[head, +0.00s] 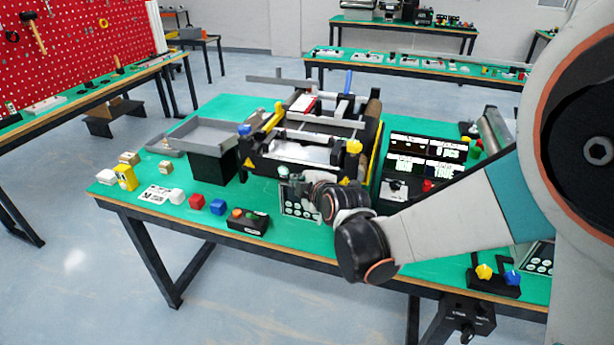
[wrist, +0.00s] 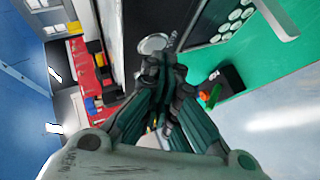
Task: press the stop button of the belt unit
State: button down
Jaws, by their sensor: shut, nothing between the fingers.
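The belt unit (head: 370,150) stands on the green table, with a black frame and yellow parts. A small black box (head: 252,224) with an orange-red button (head: 237,213) and a green button lies in front of it. In the wrist view the box (wrist: 228,80) is right of my gripper, with its orange button (wrist: 205,94) showing. My gripper (wrist: 155,62) is shut and empty, its tips close to a round pale disc (wrist: 153,43); I cannot tell if they touch. I cannot tell which is the stop button. In the head view my wrist mostly hides the fingers.
A panel with several pale round spots (head: 298,207) stands beside my wrist. A grey tray (head: 205,133) is at the left, and a display (head: 425,155) is right of the unit.

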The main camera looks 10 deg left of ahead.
jog(key=shift+w, duration=0.4)
dwell(0.3)
jog(key=shift+s, duration=0.8)
jog(key=shift+s, duration=0.1)
jog(key=s, duration=0.4)
jog(key=shift+s+a+b, duration=0.2)
jog(key=shift+s+b, duration=0.1)
jog(key=shift+s, duration=0.1)
dwell(0.5)
